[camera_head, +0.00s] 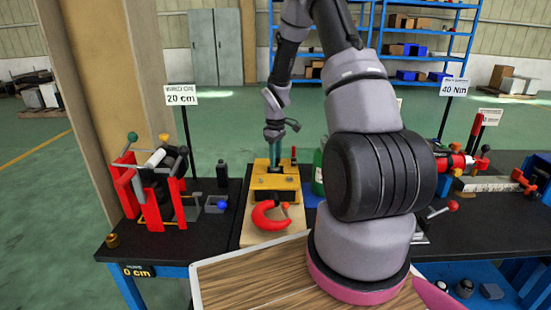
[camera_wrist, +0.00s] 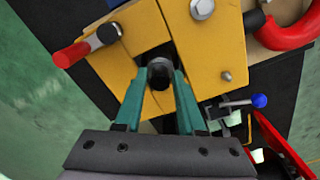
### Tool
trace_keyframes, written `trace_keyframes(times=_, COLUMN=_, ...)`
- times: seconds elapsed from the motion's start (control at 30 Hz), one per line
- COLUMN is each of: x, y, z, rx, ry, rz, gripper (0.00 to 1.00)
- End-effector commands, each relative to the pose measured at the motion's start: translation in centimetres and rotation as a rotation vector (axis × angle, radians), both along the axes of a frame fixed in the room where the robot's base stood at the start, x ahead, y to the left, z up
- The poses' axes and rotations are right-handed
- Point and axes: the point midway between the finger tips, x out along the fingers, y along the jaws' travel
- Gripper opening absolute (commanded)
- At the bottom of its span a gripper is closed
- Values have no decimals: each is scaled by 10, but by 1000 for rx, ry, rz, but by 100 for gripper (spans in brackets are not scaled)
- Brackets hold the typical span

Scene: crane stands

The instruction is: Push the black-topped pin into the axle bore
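A black-topped pin (camera_wrist: 160,73) stands between my fingertips in the wrist view, in a dark slot of the yellow block. My gripper (camera_wrist: 163,82) has teal fingers, which appear closed against both sides of its round dark top. In the head view my gripper (camera_head: 276,160) points down at the far part of the yellow block (camera_head: 262,194). The yellow block also fills the upper middle of the wrist view (camera_wrist: 208,50). The axle bore cannot be made out, and how deep the pin sits cannot be told.
A red hook (camera_head: 264,217) is at the block's near side. A red-handled lever (camera_wrist: 75,52) is beside the slot. A red rig with coloured knobs (camera_head: 150,205) stands left on the black bench; a small black bottle-like object (camera_head: 222,173) is between. Red tooling (camera_head: 462,162) is at right.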

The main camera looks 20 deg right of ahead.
Motion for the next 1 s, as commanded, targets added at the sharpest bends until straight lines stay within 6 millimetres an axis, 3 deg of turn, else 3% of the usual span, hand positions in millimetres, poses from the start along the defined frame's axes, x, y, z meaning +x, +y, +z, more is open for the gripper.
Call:
trace_keyframes(times=0.53, x=0, y=0, z=2, rx=0, ry=0, rz=-1, gripper=64)
trace_keyframes(times=1.0, x=1, y=0, z=38, rx=0, ry=-1, rz=0, gripper=64)
